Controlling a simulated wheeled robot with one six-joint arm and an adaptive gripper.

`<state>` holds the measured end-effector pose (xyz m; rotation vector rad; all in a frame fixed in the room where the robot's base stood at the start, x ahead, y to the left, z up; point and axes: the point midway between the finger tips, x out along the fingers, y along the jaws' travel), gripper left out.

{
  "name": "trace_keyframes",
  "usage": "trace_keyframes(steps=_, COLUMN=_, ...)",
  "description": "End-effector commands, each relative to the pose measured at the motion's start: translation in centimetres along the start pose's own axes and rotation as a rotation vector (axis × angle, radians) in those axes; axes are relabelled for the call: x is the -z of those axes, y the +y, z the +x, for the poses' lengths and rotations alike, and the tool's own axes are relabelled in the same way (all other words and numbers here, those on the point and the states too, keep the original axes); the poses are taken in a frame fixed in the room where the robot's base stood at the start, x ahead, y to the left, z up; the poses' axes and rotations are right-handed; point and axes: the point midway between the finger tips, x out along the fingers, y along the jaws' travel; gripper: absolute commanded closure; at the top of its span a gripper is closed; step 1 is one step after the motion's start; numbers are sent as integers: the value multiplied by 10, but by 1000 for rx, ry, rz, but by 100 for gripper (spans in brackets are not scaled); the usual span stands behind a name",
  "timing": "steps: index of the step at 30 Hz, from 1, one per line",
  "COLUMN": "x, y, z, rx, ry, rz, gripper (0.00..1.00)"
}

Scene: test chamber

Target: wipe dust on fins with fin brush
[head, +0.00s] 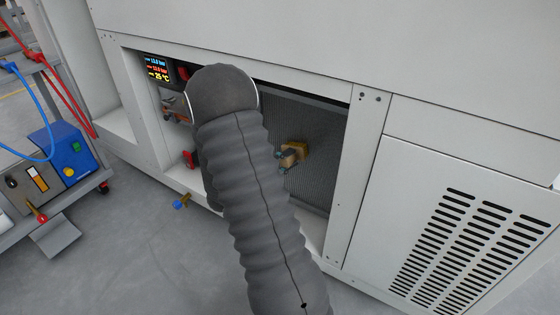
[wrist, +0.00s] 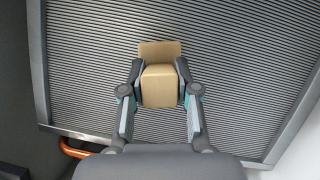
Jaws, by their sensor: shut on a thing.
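The fins (wrist: 240,70) fill most of the wrist view as a grey ribbed panel in a metal frame. They also show in the head view (head: 318,180), inside the opening of the white cabinet. My gripper (wrist: 159,90) is shut on the fin brush (wrist: 158,86), a tan block with a wider tan part at its far end. The brush is in front of the fins, near the middle of the panel in the head view (head: 292,155). I cannot tell whether it touches them. No dust can be made out. My arm hides the left part of the fins in the head view.
A lit display (head: 157,68) sits at the opening's upper left. An orange pipe (wrist: 75,150) runs below the frame in the wrist view. A slotted panel (head: 455,240) is at the right. A cart with a blue unit (head: 65,150) and hoses stands at the left.

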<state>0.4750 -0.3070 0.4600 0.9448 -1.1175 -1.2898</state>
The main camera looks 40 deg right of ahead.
Motion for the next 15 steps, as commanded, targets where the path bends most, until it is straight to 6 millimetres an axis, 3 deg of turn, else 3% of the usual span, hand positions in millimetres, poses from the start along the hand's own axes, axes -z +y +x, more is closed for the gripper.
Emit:
trace_keyframes(steps=6, x=-11, y=-3, z=6, rx=0, ry=0, rz=0, gripper=100)
trace_keyframes(steps=15, x=-12, y=-4, z=5, rx=0, ry=-1, rz=3, gripper=100)
